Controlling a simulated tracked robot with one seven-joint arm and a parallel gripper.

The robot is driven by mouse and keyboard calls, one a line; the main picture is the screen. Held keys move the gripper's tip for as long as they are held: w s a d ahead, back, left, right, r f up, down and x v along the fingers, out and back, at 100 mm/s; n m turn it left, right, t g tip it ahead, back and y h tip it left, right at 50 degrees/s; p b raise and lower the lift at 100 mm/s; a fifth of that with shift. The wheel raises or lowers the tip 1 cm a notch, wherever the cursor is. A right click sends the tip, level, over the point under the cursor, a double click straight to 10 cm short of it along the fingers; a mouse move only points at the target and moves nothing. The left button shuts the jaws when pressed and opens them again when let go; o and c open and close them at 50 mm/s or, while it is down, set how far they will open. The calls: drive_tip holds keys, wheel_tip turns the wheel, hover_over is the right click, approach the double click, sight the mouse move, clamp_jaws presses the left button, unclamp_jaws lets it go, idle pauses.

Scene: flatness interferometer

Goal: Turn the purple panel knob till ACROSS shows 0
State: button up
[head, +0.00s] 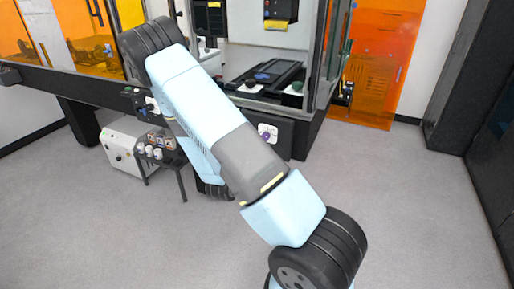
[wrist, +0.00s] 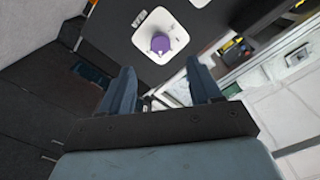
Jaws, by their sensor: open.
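The purple panel knob (head: 266,135) sits on a white plate on the dark front panel of the machine, partly beside my arm in the head view. My gripper (wrist: 162,88) is open and empty. Its two blue-grey fingers are spread apart, and the knob shows beyond the fingertips, in the gap between them and apart from both. My gripper is hidden behind my arm in the head view. The ACROSS readout cannot be made out.
The machine's stage (head: 265,78) with a blue disc stands above the panel, framed by glass and pale posts. A small black table (head: 165,150) with several small items and a white box (head: 122,150) stand at left. Grey floor is clear at right.

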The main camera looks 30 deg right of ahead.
drive_tip(key=shift+v, duration=1.55)
drive_tip(key=shift+w, duration=0.1)
drive_tip(key=w+a+r+n+g+y, duration=0.1)
drive_tip(key=w+a+r+n+y, duration=0.1)
drive_tip(key=w+a+r+y, duration=0.45)
drive_tip(key=s+a+r+n+y, duration=0.3)
drive_tip(key=r+y, duration=0.1)
drive_tip(key=r, duration=0.2)
drive_tip(key=s+a+r+n+y, duration=0.2)
drive_tip(key=s+r+n+y, duration=0.15)
drive_tip(key=r, duration=0.35)
drive_tip(key=s+d+r+n+g, duration=0.1)
drive_tip(key=s+r+n, duration=0.3)
drive_tip(key=s, duration=0.9)
drive_tip(key=s+d+r+n+g, duration=0.1)
drive_tip(key=s+r+n+g, duration=0.2)
drive_tip(key=s+r, duration=0.6)
drive_tip(key=s+n, duration=0.2)
drive_tip(key=s, duration=0.2)
drive_tip(key=shift+d+r, duration=0.2)
drive_tip(key=shift+r, duration=0.2)
